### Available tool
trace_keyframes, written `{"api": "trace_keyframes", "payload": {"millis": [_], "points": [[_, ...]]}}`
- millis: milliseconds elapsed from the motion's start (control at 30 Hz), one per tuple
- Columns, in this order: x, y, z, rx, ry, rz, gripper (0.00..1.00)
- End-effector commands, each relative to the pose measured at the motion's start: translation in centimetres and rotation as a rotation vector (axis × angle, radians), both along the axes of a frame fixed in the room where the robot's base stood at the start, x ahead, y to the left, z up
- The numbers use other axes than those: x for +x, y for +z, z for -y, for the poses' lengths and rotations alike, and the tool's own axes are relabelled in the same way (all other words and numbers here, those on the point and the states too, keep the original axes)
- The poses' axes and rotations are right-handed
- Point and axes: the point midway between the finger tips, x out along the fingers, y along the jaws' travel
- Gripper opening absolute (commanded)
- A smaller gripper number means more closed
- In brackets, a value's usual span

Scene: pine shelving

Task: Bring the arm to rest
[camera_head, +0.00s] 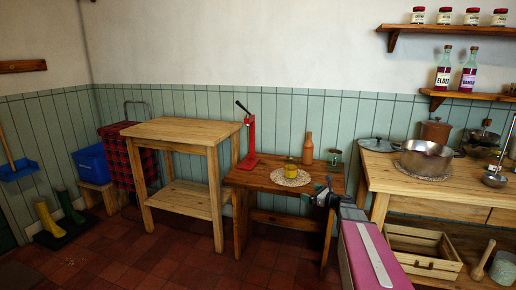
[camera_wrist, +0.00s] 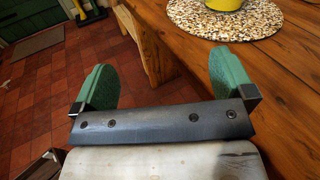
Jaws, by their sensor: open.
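My gripper (camera_head: 326,188) is at the front right corner of the low dark-wood table (camera_head: 262,178) in the head view. In the wrist view its two green fingers (camera_wrist: 160,86) stand wide apart with nothing between them. Below and beyond the fingers are the table's edge and the red tile floor. My pink and grey arm (camera_head: 372,255) reaches up from the bottom of the head view and hides part of the table's right side.
A red press (camera_head: 250,140), a terracotta bottle (camera_head: 308,148) and a jar (camera_head: 335,160) stand behind. The counter (camera_head: 378,178) is at right. Floor (camera_head: 165,258) is clear front left.

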Motion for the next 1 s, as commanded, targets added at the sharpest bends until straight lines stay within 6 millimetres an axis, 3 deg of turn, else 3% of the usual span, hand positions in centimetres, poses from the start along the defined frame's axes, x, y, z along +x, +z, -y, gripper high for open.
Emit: {"api": "trace_keyframes", "payload": {"millis": [267, 467, 733, 1000], "points": [[-2.8, -1.8, -3.2, -0.225, 0.111, 0.045, 1.00], [-6.0, -4.0, -6.0, -0.470, 0.254, 0.106, 1.00], [-14.1, -8.4, -9.7, -0.991, 0.661, 0.273, 1.00], [-22.5, -11.4, -9.3, -1.456, 1.225, 0.476, 1.00]]}}
